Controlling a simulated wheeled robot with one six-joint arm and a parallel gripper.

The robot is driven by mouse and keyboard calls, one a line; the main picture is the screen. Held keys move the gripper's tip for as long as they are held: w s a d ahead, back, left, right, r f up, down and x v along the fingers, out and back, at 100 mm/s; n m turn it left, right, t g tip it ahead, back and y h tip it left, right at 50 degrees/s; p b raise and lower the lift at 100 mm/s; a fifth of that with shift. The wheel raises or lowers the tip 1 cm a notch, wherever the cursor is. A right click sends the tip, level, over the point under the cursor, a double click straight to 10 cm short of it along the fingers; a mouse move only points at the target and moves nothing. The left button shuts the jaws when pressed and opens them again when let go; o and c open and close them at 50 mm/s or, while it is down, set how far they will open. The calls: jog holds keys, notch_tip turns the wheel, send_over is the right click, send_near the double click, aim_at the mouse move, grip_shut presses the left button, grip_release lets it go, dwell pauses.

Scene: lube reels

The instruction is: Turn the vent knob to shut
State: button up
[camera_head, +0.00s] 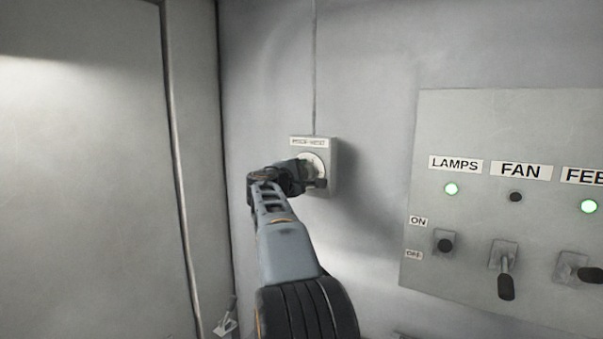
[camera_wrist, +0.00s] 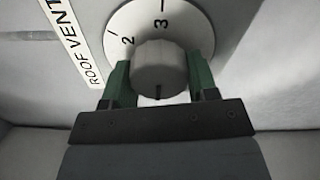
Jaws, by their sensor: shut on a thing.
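The vent knob (camera_wrist: 160,69) is a round grey-white knob with a dark pointer mark at its lower edge in the wrist view. It sits on a white dial plate (camera_wrist: 180,15) where the numbers 2 and 3 show. The label beside it (camera_wrist: 77,42) reads "ROOF VENT". My gripper (camera_wrist: 160,82) is shut on the knob, with one green finger on each side. The pointer mark faces down toward my gripper's palm, away from the 2 and 3. The dial's lower part is hidden by my gripper. In the head view, my gripper covers much of the vent box (camera_head: 327,147).
A switch panel (camera_head: 450,120) is on the wall to the right, with LAMPS, FAN and a third, cut-off label. The LAMPS light (camera_head: 451,189) is green and the FAN light (camera_head: 515,197) is dark. A conduit (camera_head: 314,70) runs up from the vent box. The wall between is bare.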

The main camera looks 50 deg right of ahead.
jog(key=shift+n, duration=0.3)
jog(key=o, duration=0.9)
jog(key=b+v, duration=0.3)
jog(key=v, duration=1.1)
jog(key=shift+f, duration=0.1)
